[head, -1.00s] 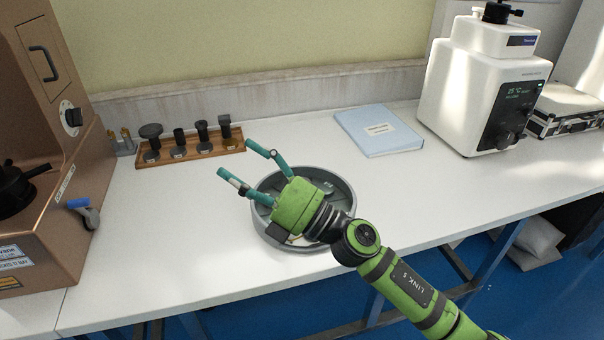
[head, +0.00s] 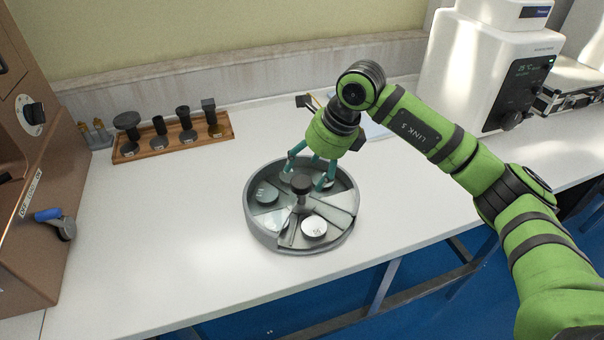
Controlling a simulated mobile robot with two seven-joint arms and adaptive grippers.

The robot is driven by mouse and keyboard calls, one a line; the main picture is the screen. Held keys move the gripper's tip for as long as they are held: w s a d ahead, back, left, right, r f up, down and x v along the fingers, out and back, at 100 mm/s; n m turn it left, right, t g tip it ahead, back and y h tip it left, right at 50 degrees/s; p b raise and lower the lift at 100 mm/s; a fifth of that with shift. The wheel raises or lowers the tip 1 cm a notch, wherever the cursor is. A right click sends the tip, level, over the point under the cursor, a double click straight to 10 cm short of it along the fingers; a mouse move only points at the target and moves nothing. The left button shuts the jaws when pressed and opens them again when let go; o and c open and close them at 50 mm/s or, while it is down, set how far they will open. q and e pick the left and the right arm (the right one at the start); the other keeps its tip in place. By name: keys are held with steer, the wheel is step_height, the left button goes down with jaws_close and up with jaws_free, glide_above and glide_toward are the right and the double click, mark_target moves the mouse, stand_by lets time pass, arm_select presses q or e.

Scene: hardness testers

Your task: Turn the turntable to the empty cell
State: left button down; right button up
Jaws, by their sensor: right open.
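The turntable (head: 252,222) is a round grey tray on the white bench, split into cells by radial walls, with a dark knob (head: 302,184) on a post at its centre. A pale disc (head: 314,227) lies in the front right cell, and a grey disc (head: 266,193) in the left cell. Another piece shows in the front left cell. The back cells are partly hidden by my right gripper (head: 311,180). That gripper is open, pointing down, with its teal fingers over the back of the turntable, around or just behind the knob; I cannot tell whether they touch it. My left gripper is out of view.
A wooden rack (head: 172,147) with several dark anvils stands at the back left. A copper-coloured tester (head: 30,190) is at the left, a white tester (head: 480,75) at the back right. A blue folder (head: 376,130) lies partly behind my arm. The bench left of the turntable is clear.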

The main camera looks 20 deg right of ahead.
mark_target(300, 180)
steer(key=shift+x, duration=2.1)
steer(key=shift+r, duration=0.1)
steer(key=c, duration=1.2)
steer(key=shift+r, duration=0.15)
jaws_close()
